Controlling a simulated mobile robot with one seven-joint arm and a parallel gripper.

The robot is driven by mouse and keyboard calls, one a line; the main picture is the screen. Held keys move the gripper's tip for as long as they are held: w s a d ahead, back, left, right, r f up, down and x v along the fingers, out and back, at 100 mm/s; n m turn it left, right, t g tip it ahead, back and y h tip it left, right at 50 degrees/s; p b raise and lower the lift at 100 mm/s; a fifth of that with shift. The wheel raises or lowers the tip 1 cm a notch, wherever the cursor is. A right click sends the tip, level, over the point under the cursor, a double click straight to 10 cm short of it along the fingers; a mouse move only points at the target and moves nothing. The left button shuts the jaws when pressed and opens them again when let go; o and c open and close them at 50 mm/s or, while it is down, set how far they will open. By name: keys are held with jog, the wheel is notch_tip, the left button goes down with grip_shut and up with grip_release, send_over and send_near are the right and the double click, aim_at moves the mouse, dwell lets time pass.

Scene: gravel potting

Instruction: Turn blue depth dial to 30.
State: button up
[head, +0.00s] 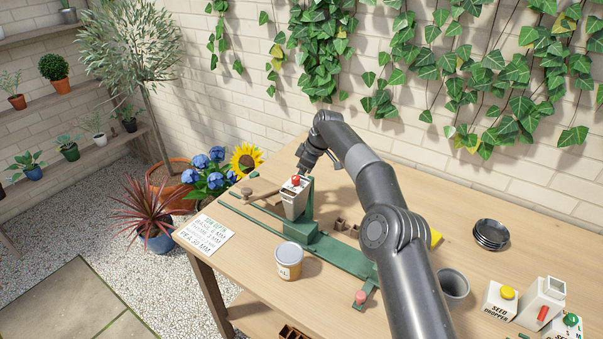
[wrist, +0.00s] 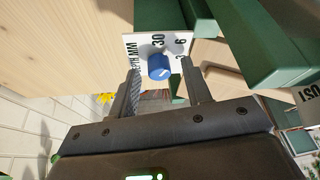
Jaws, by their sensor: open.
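The blue depth dial (wrist: 160,67) sits on a white plate (wrist: 131,46) marked "DEPTH MM", with 30, 3 and 6 around the dial. A small pale mark shows on the dial's face; I cannot tell surely which number it points to. My gripper (wrist: 159,74) is open, with one finger on each side of the dial in the wrist view. I cannot tell whether the fingers touch it. In the head view my gripper (head: 304,166) is behind the pale hopper with a red knob (head: 296,181), and the dial is hidden.
The green frame (head: 300,240) carries the hopper on the wooden table (head: 500,220). A tin (head: 289,262), a grey cup (head: 453,287), dark saucers (head: 491,235) and a seed dropper box (head: 501,300) stand about.

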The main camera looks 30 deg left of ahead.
jog(key=shift+r, duration=0.1)
jog(key=v, duration=1)
jog(key=shift+r, duration=0.3)
